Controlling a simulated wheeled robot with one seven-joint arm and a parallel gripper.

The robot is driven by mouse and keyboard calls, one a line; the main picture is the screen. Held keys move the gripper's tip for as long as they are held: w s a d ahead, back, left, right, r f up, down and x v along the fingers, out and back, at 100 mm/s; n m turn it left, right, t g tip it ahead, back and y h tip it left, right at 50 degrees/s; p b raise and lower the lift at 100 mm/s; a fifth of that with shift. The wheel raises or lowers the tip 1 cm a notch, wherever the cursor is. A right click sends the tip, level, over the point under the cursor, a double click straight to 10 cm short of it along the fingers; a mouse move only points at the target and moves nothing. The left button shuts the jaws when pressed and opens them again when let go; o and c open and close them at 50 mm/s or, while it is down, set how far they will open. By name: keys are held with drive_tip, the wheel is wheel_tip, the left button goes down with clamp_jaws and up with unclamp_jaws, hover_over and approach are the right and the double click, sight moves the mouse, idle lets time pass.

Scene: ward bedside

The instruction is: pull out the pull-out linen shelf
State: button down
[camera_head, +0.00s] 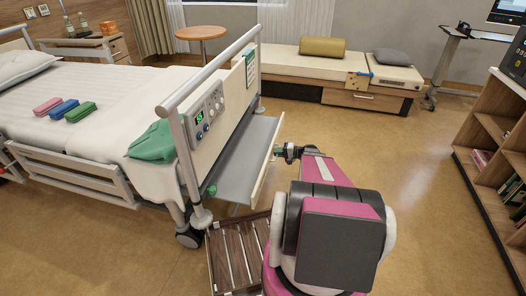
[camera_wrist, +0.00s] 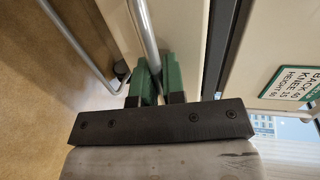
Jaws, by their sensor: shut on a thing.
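The pull-out linen shelf (camera_head: 238,158) is a grey tray with a pale front panel at the foot of the bed (camera_head: 110,82). It stands out from under the footboard toward my arm. My gripper (camera_head: 278,151) is at the outer side of the front panel. In the wrist view my gripper's green fingers (camera_wrist: 158,78) are on either side of a silver handle bar (camera_wrist: 146,32) and shut on it. The grip itself is small and partly hidden by my wrist in the head view.
A slatted wooden step (camera_head: 226,252) is on the floor close to my base. A bench with cushions (camera_head: 322,75) is at the back, and an open bookshelf (camera_head: 492,140) at the right. The floor (camera_head: 400,140) between them is clear.

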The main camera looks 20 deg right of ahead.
drive_tip(key=f+v, duration=0.1)
drive_tip(key=v, duration=0.5)
drive_tip(key=shift+s+d+f, duration=0.15)
drive_tip(key=shift+s+d, duration=0.15)
drive_tip(key=shift+d, duration=0.15)
drive_tip(key=c, duration=1.5)
unclamp_jaws()
drive_tip(key=v, duration=1)
drive_tip(key=shift+s+d, duration=0.2)
drive_tip(key=shift+d, duration=0.15)
